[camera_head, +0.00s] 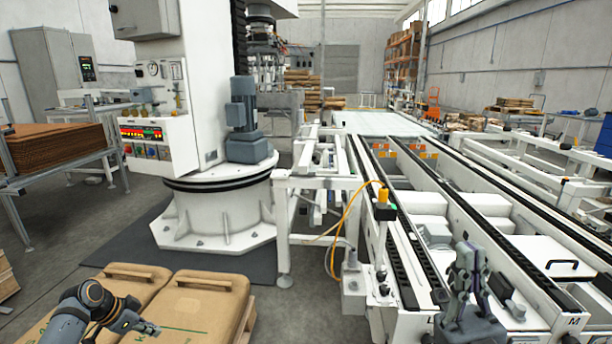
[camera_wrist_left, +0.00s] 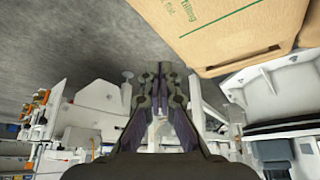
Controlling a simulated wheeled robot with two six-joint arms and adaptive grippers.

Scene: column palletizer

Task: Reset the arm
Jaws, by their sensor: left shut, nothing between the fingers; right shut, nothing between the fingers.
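My left gripper (camera_head: 152,328) comes in from the lower left, low over the brown paper bags, and its fingers are together with nothing between them. In the left wrist view its dark fingers (camera_wrist_left: 159,75) meet at the tips and point at grey floor and white machine parts. My right gripper (camera_head: 468,256) stands upright in front of the conveyor at the lower right, shut and empty. Part of a brown bag (camera_wrist_left: 225,30) with green print shows at the top right of the left wrist view.
Two brown bags, a left one (camera_head: 125,283) and a right one (camera_head: 195,305), lie side by side below the column machine (camera_head: 215,205). The roller conveyor (camera_head: 440,225) fills the right side. A yellow-topped post (camera_head: 384,212) stands at its near edge.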

